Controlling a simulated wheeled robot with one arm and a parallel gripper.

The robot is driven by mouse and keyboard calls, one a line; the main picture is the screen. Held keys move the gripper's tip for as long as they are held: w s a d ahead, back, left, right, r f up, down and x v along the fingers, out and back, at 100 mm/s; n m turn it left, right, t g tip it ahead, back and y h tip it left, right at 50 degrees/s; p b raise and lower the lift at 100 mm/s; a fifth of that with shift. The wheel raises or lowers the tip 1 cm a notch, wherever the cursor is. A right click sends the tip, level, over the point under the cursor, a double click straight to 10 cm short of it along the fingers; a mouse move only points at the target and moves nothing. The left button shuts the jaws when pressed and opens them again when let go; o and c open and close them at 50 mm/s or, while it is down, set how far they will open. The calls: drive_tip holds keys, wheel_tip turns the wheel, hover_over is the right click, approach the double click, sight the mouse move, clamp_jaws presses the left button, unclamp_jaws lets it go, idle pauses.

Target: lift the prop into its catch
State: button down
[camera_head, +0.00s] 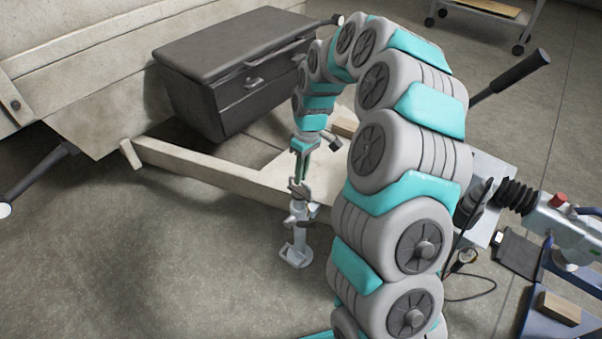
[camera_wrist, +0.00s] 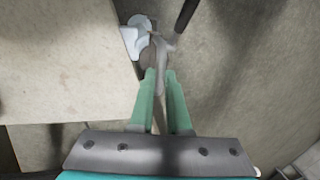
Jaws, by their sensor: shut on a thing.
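The prop (camera_head: 298,232) is a pale grey stand with a flat foot plate. It is close beside the trailer's beam, with its foot at or near the floor; I cannot tell whether it touches. My gripper (camera_head: 301,178) points down at the prop's top end. In the wrist view my gripper (camera_wrist: 160,78) has its two green fingers closed around a narrow grey upper part of the prop (camera_wrist: 160,55). The pale foot (camera_wrist: 138,35) shows beyond the fingertips. The catch cannot be made out.
The pale trailer beam (camera_head: 205,172) runs along the prop's left side. A dark toolbox (camera_head: 235,70) stands behind on the frame. The coupling head (camera_head: 570,225), a black bellows and a cable lie at the right. The floor in front and left is clear.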

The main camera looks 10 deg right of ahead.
drive_tip(key=shift+r, duration=0.1)
wheel_tip(320, 180, up, 14)
drive_tip(key=p, duration=0.1)
drive_tip(key=shift+r, duration=0.25)
drive_tip(key=c, duration=0.9)
unclamp_jaws()
drive_tip(key=shift+f, duration=0.15)
drive_tip(key=shift+w+d+r, duration=0.15)
drive_tip(key=shift+d+r, duration=0.05)
drive_tip(key=shift+r, duration=1.1)
drive_tip(key=shift+w+d+r, duration=0.2)
drive_tip(key=shift+d+r, duration=0.05)
drive_tip(key=shift+r, duration=1)
drive_tip(key=shift+w+d+r, duration=0.15)
drive_tip(key=shift+d+r, duration=0.05)
drive_tip(key=shift+r, duration=1.1)
drive_tip(key=s+f+m, duration=0.2)
drive_tip(key=s, duration=1)
drive_tip(key=s+a+f+m+h, duration=0.1)
drive_tip(key=s+f+m, duration=0.1)
drive_tip(key=s, duration=1)
drive_tip(key=s+f+m, duration=0.2)
drive_tip(key=s+m, duration=0.1)
drive_tip(key=s, duration=0.9)
drive_tip(key=shift+s+a+f+g+h, duration=0.3)
drive_tip(key=shift+s+f+h, duration=0.05)
drive_tip(key=shift+s+h, duration=0.05)
